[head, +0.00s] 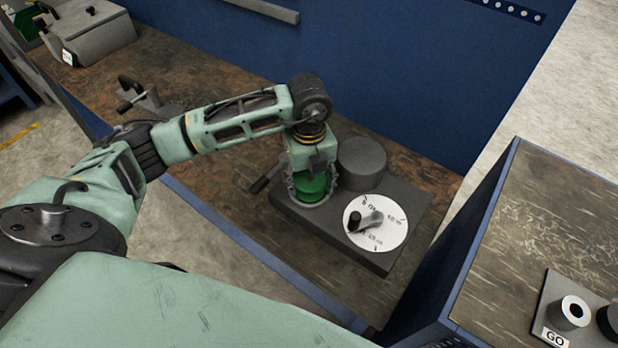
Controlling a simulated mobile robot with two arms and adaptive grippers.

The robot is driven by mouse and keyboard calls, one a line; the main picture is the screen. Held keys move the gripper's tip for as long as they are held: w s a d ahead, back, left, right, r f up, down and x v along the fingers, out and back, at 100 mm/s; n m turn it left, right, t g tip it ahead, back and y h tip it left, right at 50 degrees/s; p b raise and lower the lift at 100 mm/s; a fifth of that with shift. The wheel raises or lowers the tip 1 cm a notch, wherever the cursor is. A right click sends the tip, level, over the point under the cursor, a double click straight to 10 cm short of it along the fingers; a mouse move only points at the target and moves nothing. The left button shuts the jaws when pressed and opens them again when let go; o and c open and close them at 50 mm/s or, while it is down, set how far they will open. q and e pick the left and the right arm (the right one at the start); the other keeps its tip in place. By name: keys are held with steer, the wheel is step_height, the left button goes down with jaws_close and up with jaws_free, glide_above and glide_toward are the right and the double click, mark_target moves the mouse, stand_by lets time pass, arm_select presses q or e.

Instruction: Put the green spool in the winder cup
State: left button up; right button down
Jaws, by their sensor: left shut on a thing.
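The green spool (311,187) is between the fingers of my left gripper (312,196), which points down and is shut on it. The spool is at the left end of a dark grey winder base (385,258). The winder cup is not clearly visible; the gripper and spool cover that spot, and I cannot tell whether the spool is seated or held just above. A white dial with a black crank knob (390,236) is to the right on the base. My right gripper is not in view.
A dark grey cylinder (362,164) stands close behind the gripper. A blue panel (390,70) rises behind the brown bench (235,200). A second bench (540,215) at right holds a plate labelled GO (555,338). A grey box (95,30) sits at the far left.

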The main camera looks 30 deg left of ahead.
arm_select(q)
steer(key=shift+f, duration=0.2)
steer(key=o, duration=1.3)
steer(key=shift+r, duration=0.1)
